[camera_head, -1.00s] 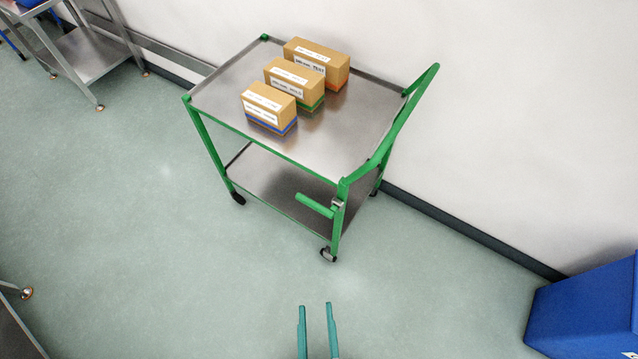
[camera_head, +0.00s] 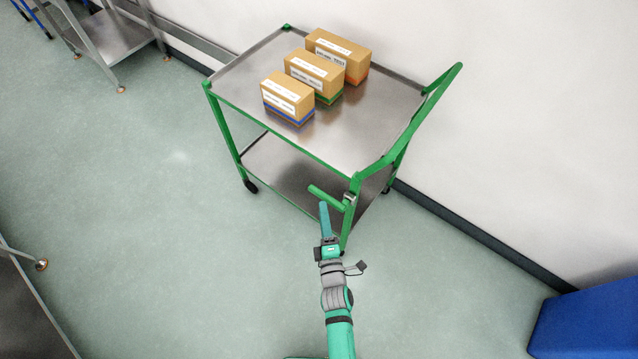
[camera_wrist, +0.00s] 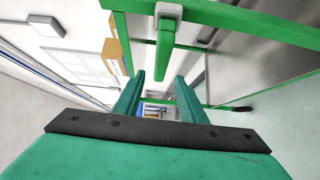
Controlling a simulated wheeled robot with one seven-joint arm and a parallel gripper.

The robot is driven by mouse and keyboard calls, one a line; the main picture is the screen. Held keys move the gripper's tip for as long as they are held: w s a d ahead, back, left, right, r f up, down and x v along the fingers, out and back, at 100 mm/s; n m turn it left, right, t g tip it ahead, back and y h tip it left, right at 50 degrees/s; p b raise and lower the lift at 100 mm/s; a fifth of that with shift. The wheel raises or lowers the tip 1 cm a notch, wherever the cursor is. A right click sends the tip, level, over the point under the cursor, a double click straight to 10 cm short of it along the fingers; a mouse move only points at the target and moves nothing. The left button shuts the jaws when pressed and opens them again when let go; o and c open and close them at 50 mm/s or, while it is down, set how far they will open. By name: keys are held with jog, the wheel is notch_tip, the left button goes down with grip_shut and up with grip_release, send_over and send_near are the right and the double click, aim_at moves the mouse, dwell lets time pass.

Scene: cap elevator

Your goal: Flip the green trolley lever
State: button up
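The green trolley (camera_head: 275,142) stands near the wall. Its green lever (camera_head: 326,198) juts out to the left from a grey bracket on the front corner post, below the top shelf. My gripper (camera_head: 324,206) reaches up to the lever, its fingertips just beneath it in the head view. In the wrist view the gripper (camera_wrist: 159,76) is open, with its two teal fingers apart. The lever (camera_wrist: 165,50) hangs from its bracket there, its end in line with the gap between the fingertips. I cannot tell whether the fingers touch it.
Three cardboard boxes (camera_head: 316,73) stand on the trolley's top shelf. A blue bin (camera_head: 590,325) is at the lower right. Steel tables stand at the upper left (camera_head: 118,55) and lower left (camera_head: 25,315). The floor left of the trolley is clear.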

aim_at(318, 189)
jog(key=w, duration=0.3)
jog(key=w+a, duration=0.1)
jog(key=w, duration=0.2)
jog(key=w+a, duration=0.1)
jog(key=w, duration=0.2)
jog(key=shift+w+f, duration=0.15)
jog(key=shift+w, duration=0.15)
jog(key=shift+w+d, duration=0.1)
jog(key=shift+w, duration=0.85)
grip_shut()
